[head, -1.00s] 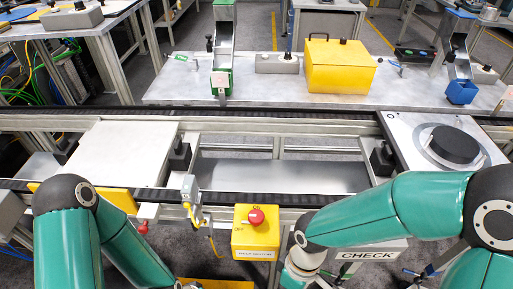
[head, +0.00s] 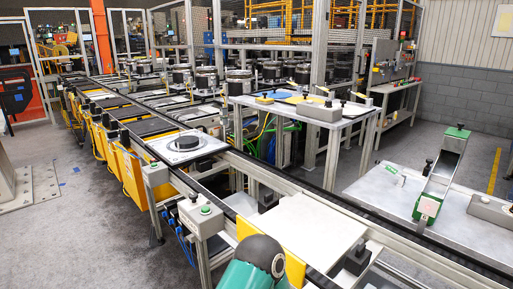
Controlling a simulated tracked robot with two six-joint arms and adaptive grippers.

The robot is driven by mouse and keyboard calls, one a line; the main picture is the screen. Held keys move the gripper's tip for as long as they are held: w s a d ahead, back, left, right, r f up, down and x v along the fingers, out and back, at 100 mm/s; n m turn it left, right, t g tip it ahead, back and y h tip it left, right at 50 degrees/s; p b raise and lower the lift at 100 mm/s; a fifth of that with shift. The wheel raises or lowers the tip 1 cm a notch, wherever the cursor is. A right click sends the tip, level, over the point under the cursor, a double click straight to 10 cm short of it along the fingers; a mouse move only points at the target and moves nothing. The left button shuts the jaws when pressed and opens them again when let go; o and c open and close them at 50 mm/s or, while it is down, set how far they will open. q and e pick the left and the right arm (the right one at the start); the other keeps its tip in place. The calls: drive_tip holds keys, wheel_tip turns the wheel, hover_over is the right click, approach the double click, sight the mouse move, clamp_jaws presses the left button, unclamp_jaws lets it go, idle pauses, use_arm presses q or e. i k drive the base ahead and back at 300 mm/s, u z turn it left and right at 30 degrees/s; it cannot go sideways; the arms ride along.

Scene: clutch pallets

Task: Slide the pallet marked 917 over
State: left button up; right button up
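A pallet with a pale top (head: 165,151) sits on the conveyor left of centre and carries a round black clutch part (head: 189,142). A bare pale plate (head: 303,228) lies on the nearer part of the same conveyor, with a yellow panel along its near side. I cannot read the number 917 on any pallet. A teal and black part of my arm shows at the bottom, below the bare plate. Neither gripper is in view.
The conveyor rails (head: 290,182) run from the upper left to the lower right. A grey control box with a green button (head: 205,210) stands at the near side. A grey bench (head: 385,205) with a green-ended chute (head: 440,175) stands at right.

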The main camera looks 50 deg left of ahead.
sight(181, 150)
drive_tip(key=z, duration=0.9)
drive_tip(key=i, duration=0.15)
drive_tip(key=u, duration=2.8)
drive_tip(key=k, duration=0.85)
drive_tip(key=u, duration=0.2)
drive_tip(key=i, duration=0.85)
